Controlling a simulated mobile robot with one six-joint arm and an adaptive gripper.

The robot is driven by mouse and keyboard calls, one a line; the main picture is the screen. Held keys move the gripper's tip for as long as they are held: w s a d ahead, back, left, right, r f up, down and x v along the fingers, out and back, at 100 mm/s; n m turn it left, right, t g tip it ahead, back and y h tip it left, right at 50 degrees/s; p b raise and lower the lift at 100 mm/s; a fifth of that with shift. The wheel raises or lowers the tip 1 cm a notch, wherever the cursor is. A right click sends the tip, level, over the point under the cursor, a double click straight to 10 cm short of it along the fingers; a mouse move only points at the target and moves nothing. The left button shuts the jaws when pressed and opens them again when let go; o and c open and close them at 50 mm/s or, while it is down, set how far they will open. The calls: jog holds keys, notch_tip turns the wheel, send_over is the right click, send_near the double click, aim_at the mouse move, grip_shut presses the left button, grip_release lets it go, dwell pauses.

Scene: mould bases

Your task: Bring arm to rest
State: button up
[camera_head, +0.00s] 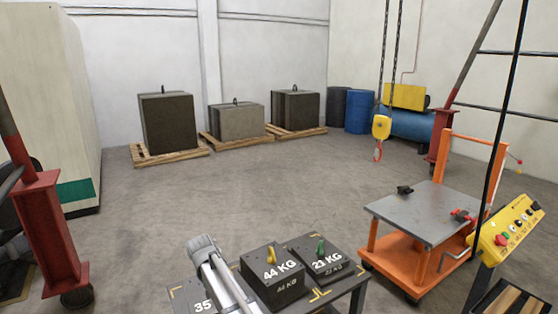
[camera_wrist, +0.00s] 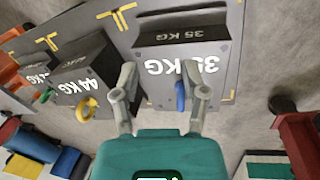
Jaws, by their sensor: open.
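My gripper (camera_wrist: 160,78) is open and empty in the wrist view, its two grey fingers spread apart. The dark 35 KG block (camera_wrist: 185,40) lies beyond the fingertips, with a blue ring (camera_wrist: 181,96) showing by the right finger. I cannot tell whether that finger touches the ring. In the head view my grey arm partly covers the 35 KG block (camera_head: 190,301); the fingers are not clear there. The 44 KG block (camera_head: 272,278) with a yellow ring (camera_head: 271,256) and a lighter block (camera_head: 323,263) with a green ring (camera_head: 321,246) sit beside it.
The blocks stand on a dark table (camera_head: 345,290) with yellow corner marks. An orange cart (camera_head: 420,222) and a yellow control pendant (camera_head: 506,225) stand at the right. A yellow hoist hook (camera_head: 381,128) hangs behind. Open floor (camera_head: 240,180) reaches to palletised blocks at the back.

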jog(key=s+d+f+m+y+b, duration=0.1)
jog(key=s+d+f+b, duration=0.35)
jog(key=d, duration=0.75)
jog(key=s+d+f+m+b, duration=0.1)
jog(key=s+d, duration=0.6)
jog(key=d, duration=0.6)
jog(key=s+d+f+m+y+b, duration=0.1)
jog(key=s+d+f+b, duration=0.3)
jog(key=d, duration=0.8)
notch_tip(320, 180, up, 20)
jog(key=s+p, duration=0.1)
jog(key=p, duration=1.9)
jog(key=shift+a+g, duration=0.15)
jog(key=shift+g, duration=0.15)
jog(key=shift+s, duration=0.1)
